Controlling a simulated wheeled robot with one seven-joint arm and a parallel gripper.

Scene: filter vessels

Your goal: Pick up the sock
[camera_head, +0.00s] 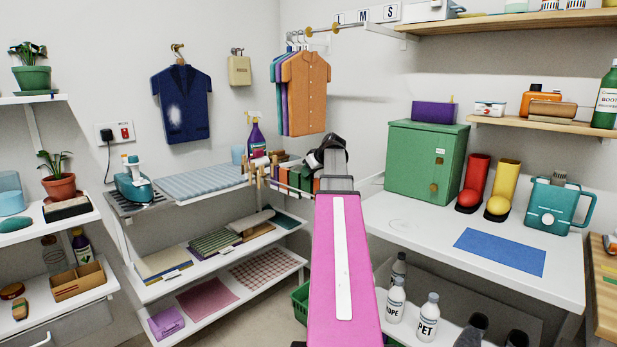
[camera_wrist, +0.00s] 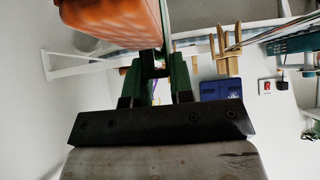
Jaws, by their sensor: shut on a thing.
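My gripper reaches from the pink arm toward the row of small upright coloured things (camera_head: 300,176) at the back of the room; its fingertips do not show clearly in the head view. In the wrist view the fingers of my gripper (camera_wrist: 153,70) are close together, with a thin green edge (camera_wrist: 166,35) at their tips. A ribbed orange thing (camera_wrist: 115,20) is right beside them, at the upper left. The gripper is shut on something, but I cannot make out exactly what. I cannot pick out the sock for certain in either view.
A white bench (camera_head: 400,215) on the right bears a green cabinet (camera_head: 425,160), red and yellow tubes and a blue mat (camera_head: 499,253). White shelves with folded cloths stand at the left. Shirts hang above the row. Bottles (camera_head: 427,315) stand low at the right.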

